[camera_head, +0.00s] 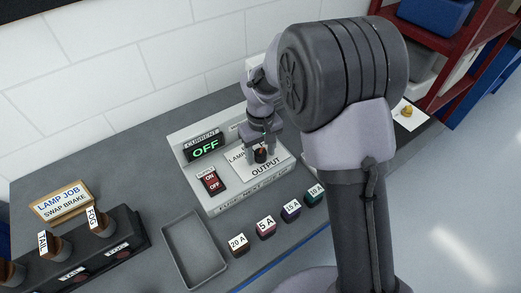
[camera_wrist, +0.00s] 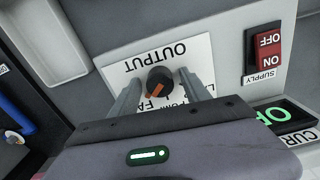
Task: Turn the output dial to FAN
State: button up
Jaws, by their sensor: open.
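The output dial (camera_wrist: 160,79) is a round black knob with an orange pointer mark, on a white plate (camera_wrist: 196,52) lettered OUTPUT. In the wrist view the pointer is toward the lower left of the knob, among labels partly hidden by my fingers. The dial also shows in the head view (camera_head: 261,155), under my gripper (camera_head: 260,141). My gripper (camera_wrist: 158,77) is open, with one finger on each side of the dial. I cannot tell whether either finger touches it. Which label the pointer meets is unclear.
The red supply switch (camera_head: 210,182) and a CURRENT display (camera_head: 204,149) reading OFF in green are beside the plate. An empty grey tray (camera_head: 167,246), several labelled fuses (camera_head: 265,228) and a lamp block (camera_head: 127,226) stand on the bench nearby.

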aim_at(260, 152)
notch_tip(260, 152, up, 18)
jog(key=p, duration=0.5)
jog(key=shift+f, duration=0.25)
jog(key=s+d+f+m+t+y+b, duration=0.1)
jog(key=s+d+m+t+b, duration=0.2)
jog(key=s, duration=0.8)
jog(key=s+d+f+m+t+y+b, duration=0.1)
jog(key=s+d+m+t+b, duration=0.1)
jog(key=s+d+m+b, duration=0.5)
jog(key=s+b, duration=0.1)
jog(key=s, duration=0.4)
jog(key=shift+f+t+b, duration=0.15)
jog(key=shift+t+b, duration=0.2)
jog(key=shift+t, duration=0.05)
